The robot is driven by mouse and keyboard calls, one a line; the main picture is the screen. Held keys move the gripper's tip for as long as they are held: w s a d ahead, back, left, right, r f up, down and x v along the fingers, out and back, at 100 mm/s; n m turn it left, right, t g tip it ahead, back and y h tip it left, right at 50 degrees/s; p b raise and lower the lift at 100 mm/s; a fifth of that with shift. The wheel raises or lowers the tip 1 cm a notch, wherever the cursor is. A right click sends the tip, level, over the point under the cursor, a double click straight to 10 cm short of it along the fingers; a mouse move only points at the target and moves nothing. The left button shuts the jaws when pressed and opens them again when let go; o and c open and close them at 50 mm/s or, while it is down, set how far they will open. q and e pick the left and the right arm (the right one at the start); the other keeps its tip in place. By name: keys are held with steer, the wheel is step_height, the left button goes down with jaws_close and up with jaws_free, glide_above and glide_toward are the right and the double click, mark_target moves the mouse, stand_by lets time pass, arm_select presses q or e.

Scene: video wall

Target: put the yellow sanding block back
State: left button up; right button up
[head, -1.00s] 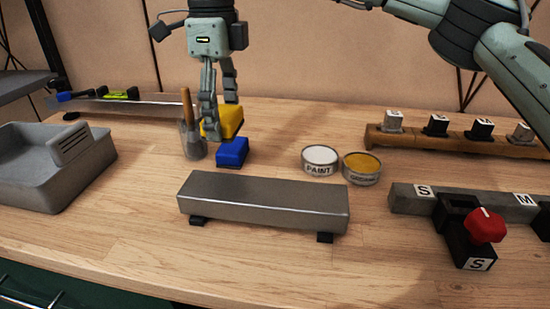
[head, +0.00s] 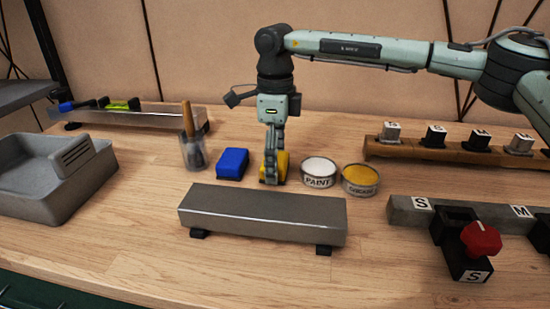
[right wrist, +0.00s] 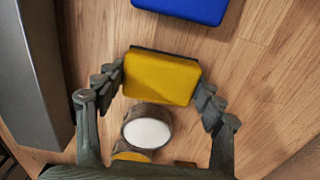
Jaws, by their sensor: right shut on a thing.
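The yellow sanding block (head: 284,166) is between the fingers of my right gripper (head: 271,179), at or just above the wooden table. It stands between a blue block (head: 232,163) on its left and the white paint can (head: 319,173) on its right. In the right wrist view the yellow block (right wrist: 160,78) shows its whole top face, with a finger closed on each side. The blue block (right wrist: 185,8) is apart from it there. In the head view the fingers hide part of the yellow block. My left gripper is not in view.
A metal beam on feet (head: 262,213) lies close in front. A jar with a brush (head: 193,152) stands left of the blue block, and a yellow-topped can (head: 360,180) beside the paint can. A grey bin (head: 50,177) is far left; a wooden rack (head: 450,151) is at right.

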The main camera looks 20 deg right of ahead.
steer(key=shift+f, duration=0.15)
steer(key=o, duration=1.1)
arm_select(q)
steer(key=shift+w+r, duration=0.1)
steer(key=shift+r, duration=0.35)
